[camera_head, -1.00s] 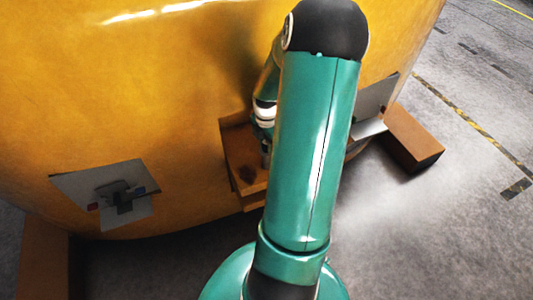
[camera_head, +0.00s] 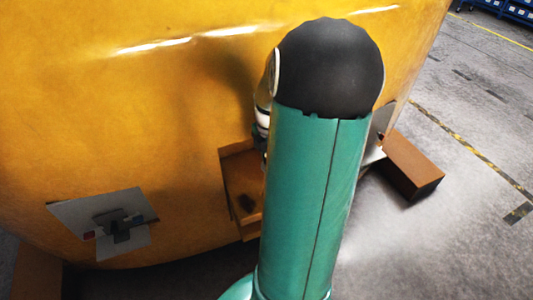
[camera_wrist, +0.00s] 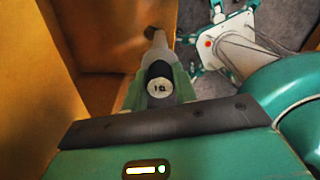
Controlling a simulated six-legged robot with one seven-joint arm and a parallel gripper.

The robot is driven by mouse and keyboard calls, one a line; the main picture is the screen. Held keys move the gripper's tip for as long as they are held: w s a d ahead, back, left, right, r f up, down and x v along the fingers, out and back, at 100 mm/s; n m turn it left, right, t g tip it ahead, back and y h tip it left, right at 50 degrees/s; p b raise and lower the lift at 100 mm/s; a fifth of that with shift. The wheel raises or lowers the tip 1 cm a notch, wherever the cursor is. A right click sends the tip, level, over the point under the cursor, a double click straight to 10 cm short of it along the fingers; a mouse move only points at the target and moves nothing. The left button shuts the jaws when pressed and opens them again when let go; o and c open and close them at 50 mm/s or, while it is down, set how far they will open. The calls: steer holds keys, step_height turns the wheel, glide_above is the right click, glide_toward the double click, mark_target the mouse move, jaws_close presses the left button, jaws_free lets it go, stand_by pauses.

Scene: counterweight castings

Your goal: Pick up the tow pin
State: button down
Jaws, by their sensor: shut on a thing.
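The tow pin (camera_wrist: 158,86) shows in the wrist view as a grey rod with a black collar and a pale end face with marks on it. My gripper (camera_wrist: 160,92) is shut on the tow pin, with green-grey fingers on either side of it. The pin points away from the wrist camera, toward a dark round hole (camera_wrist: 152,33) in the orange bracket (camera_wrist: 108,55). I cannot tell whether its far end is still in the hole. In the head view the bracket (camera_head: 240,185) shows on the yellow casting (camera_head: 150,110), but my arm hides the gripper and pin.
A grey plate with a dark fitting (camera_head: 112,222) is on the casting at the left. A brown block (camera_head: 410,165) lies on the floor at the right. Bracket walls stand close to my gripper. The floor (camera_head: 460,200) at the right is mostly clear.

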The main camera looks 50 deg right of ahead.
steer(key=s+a, duration=0.8)
steer(key=s, duration=0.5)
steer(key=shift+s, duration=0.2)
steer(key=shift+r, duration=0.15)
steer(key=shift+r, duration=0.4)
